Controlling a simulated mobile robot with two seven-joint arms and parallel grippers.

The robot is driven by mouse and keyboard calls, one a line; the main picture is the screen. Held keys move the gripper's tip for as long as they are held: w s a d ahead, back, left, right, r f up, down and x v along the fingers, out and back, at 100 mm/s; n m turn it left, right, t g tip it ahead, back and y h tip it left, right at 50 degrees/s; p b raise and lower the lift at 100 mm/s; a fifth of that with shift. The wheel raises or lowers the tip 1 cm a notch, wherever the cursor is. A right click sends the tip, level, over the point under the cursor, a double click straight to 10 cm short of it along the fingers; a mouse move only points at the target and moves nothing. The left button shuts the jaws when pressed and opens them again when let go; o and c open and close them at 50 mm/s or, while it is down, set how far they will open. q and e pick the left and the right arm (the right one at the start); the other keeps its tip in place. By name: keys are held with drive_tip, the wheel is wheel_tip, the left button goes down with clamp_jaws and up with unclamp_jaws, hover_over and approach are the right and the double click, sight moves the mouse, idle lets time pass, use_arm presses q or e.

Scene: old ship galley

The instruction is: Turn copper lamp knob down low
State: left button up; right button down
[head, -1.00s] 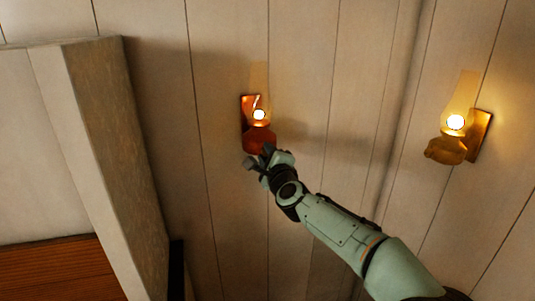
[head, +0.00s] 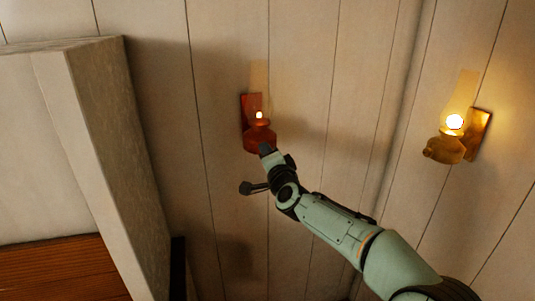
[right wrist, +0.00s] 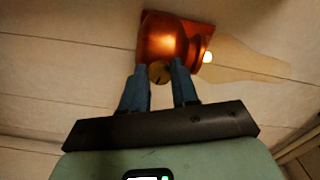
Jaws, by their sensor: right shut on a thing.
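The copper lamp (head: 257,136) is fixed to the plank wall at the middle of the head view. Its flame is small and dim inside the glass chimney. My right gripper (right wrist: 160,82) is shut on the knob. In the head view my right gripper (head: 265,152) is just below the lamp's base and hides the knob. My left gripper is not in view.
A lit brass lamp (head: 446,148) hangs on the wall to the right, clear of my arm. A pale post or hood edge (head: 110,150) stands on the left, with brown wood (head: 60,268) below it. The wall around the copper lamp is bare.

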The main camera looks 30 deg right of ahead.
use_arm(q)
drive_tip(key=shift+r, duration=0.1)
use_arm(e)
drive_tip(key=shift+n, duration=0.3)
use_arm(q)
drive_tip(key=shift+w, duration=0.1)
use_arm(e)
drive_tip(key=c, duration=0.8)
unclamp_jaws()
drive_tip(key=shift+c, duration=0.2)
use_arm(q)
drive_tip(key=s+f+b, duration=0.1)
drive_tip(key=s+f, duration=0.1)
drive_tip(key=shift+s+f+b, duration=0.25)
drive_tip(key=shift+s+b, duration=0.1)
use_arm(e)
drive_tip(key=v, duration=1.3)
drive_tip(key=shift+s, duration=0.2)
